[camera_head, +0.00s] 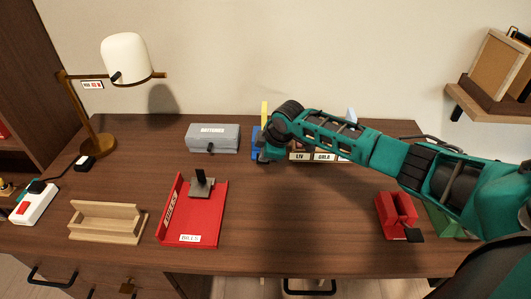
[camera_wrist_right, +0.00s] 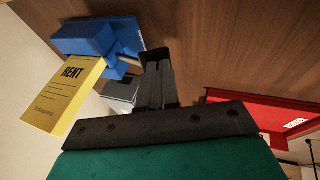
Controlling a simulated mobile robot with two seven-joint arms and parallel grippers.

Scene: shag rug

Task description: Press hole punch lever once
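I cannot tell for sure which thing is the hole punch. A blue block-like object (camera_head: 256,142) stands at the back middle of the desk, partly hidden by my right gripper (camera_head: 264,156). The right wrist view shows this blue object (camera_wrist_right: 98,38) with a yellow card (camera_wrist_right: 64,92) marked RENT against it. A grey-based piece with an upright black part (camera_head: 201,184) sits on the red BILLS tray (camera_head: 205,230). My right gripper's fingers (camera_wrist_right: 157,62) look closed together with nothing visible between them, just beside the blue object. My left gripper is out of view.
A grey box (camera_head: 213,138) stands behind the tray. A lamp (camera_head: 126,58), wooden holder (camera_head: 107,222) and power strip (camera_head: 34,202) are at left. A red object with a black end (camera_head: 396,215) stands at right. The desk's front middle (camera_head: 300,225) is clear.

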